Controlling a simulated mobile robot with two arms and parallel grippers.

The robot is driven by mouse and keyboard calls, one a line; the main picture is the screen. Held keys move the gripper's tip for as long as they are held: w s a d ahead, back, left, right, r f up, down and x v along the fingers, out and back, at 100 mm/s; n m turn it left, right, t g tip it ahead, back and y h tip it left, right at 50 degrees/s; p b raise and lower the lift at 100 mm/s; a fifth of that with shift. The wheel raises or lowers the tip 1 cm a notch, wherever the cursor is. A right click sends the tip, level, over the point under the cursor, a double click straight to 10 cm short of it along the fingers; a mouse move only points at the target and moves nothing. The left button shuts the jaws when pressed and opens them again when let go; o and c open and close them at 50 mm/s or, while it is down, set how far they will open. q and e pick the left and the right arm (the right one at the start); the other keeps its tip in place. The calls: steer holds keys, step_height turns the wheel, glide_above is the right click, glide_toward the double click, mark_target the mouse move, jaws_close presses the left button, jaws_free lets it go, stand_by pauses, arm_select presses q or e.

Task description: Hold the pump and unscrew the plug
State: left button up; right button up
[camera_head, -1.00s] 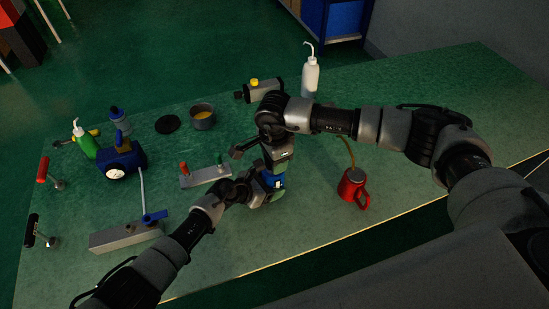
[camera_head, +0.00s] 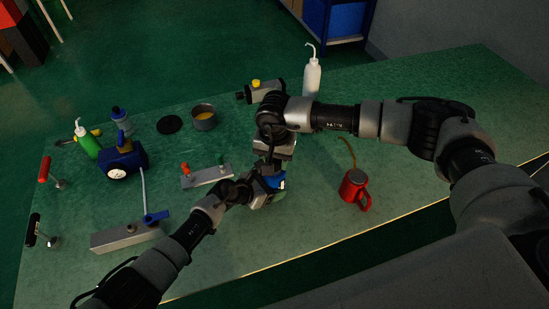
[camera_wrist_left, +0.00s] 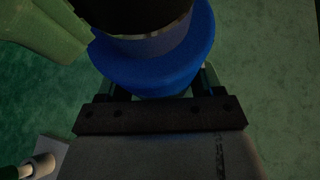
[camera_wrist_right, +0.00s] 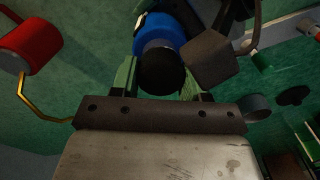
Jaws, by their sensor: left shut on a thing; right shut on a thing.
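The pump (camera_head: 278,183) is a blue rounded body between my two grippers. My left gripper (camera_head: 266,188) comes in from the lower left and is shut on it; in the left wrist view the blue body (camera_wrist_left: 150,75) fills the space between the fingers. My right gripper (camera_head: 274,160) is above and is shut on the black round plug (camera_wrist_right: 160,75), which shows between its green-padded fingers in the right wrist view. The blue body (camera_wrist_right: 163,32) lies right behind the plug there. I cannot tell whether the plug's thread is loose.
A grey block with a red knob (camera_head: 206,177) is close on the left. A blue device with a gauge (camera_head: 123,160), a long grey block (camera_head: 122,238) and a white squeeze bottle (camera_head: 312,78) stand further off. The front right of the table is clear.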

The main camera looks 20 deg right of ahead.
arm_select(q)
steer(key=shift+d, duration=0.15)
arm_select(e)
steer(key=shift+s+f, duration=0.25)
steer(key=o, duration=0.9)
arm_select(q)
steer(key=shift+s+d+r, duration=0.15)
arm_select(e)
steer(key=o, duration=0.4)
steer(key=shift+s, duration=0.1)
steer(key=shift+w, duration=0.25)
arm_select(q)
steer(key=shift+a, duration=0.2)
arm_select(e)
steer(key=m, duration=0.2)
steer(key=shift+m, duration=0.3)
arm_select(q)
steer(key=shift+w, duration=0.2)
arm_select(e)
steer(key=m, duration=0.3)
steer(key=shift+d+m, duration=0.1)
steer(key=shift+m, duration=0.2)
steer(key=shift+c, duration=0.2)
